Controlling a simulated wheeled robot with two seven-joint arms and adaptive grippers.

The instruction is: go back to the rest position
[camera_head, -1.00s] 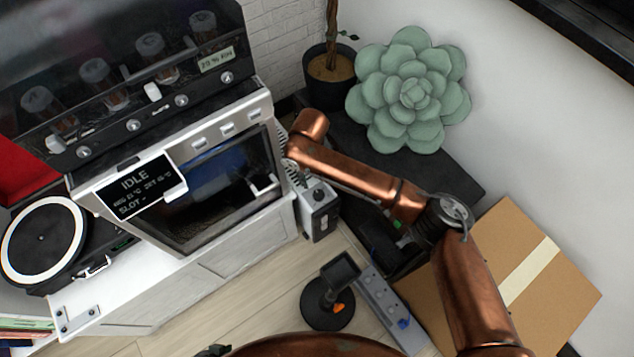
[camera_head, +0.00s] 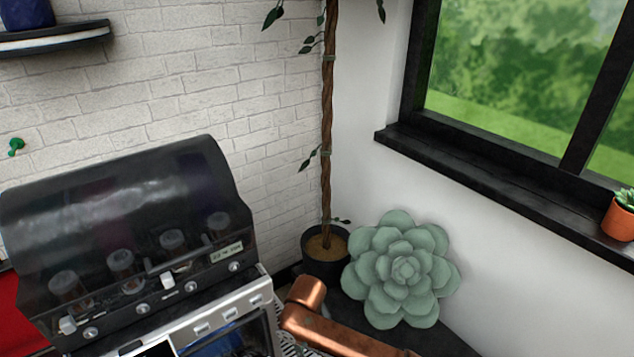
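The head view now looks higher, and neither of my grippers is in it. One copper link of my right arm enters at the bottom, right of the machine, running from lower right up to a rounded joint. Its far end is turned away and no fingers show. My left arm is not in view. Whether either gripper holds anything cannot be seen.
A machine with a dark glossy hood (camera_head: 120,230) stands at lower left. A potted tree (camera_head: 327,130) and a big green succulent (camera_head: 400,268) stand in the corner. A window sill (camera_head: 480,175) runs along the right wall, with a small potted plant (camera_head: 620,215).

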